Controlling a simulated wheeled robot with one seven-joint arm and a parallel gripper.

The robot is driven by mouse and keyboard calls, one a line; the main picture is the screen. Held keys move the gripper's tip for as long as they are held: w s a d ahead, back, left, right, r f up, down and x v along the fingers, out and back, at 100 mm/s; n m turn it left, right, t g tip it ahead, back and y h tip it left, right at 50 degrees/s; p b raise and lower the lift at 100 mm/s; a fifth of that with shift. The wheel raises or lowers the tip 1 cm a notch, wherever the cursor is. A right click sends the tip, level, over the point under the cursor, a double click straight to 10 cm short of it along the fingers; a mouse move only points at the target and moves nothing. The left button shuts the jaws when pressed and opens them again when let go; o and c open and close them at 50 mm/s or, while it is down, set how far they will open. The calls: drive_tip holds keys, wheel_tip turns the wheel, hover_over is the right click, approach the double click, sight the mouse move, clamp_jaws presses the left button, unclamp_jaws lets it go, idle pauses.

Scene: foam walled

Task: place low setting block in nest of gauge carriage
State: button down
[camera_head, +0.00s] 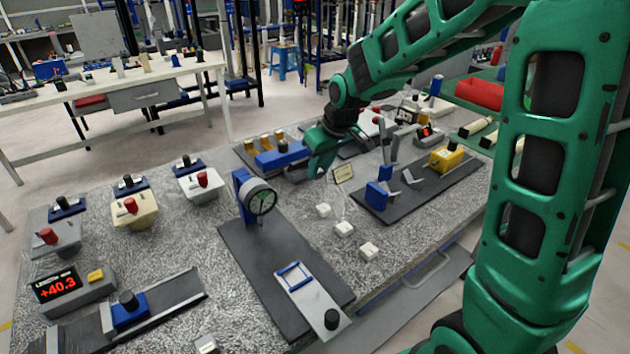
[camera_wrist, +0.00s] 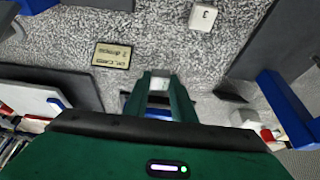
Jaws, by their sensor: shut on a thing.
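My gripper (camera_head: 318,172) is over the back middle of the granite table, left of a small label plate (camera_head: 343,173). In the wrist view its fingers (camera_wrist: 160,82) are shut on a small pale block (camera_wrist: 160,86), mostly hidden between the tips. I cannot tell from its face which block it is. The gauge carriage (camera_head: 318,304) is a light slide with a black knob, on a dark base at the front. Its blue-framed nest (camera_head: 293,276) looks empty. The dial gauge (camera_head: 262,202) stands on a blue post behind it.
Several white blocks (camera_head: 343,228) lie between the gauge base and a dark fixture plate (camera_head: 425,190); one marked 3 shows in the wrist view (camera_wrist: 205,16). Red-knobbed fixtures (camera_head: 133,208) and a display reading +40.3 (camera_head: 60,287) stand at left.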

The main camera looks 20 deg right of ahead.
sight(320, 177)
drive_tip(key=shift+w+f, duration=0.1)
drive_tip(key=shift+f, duration=1.9)
drive_tip(key=shift+f, duration=0.15)
drive_tip(key=c, duration=1.5)
unclamp_jaws()
drive_tip(key=v, duration=1.2)
drive_tip(key=shift+d, duration=0.1)
drive_tip(key=shift+d, duration=0.1)
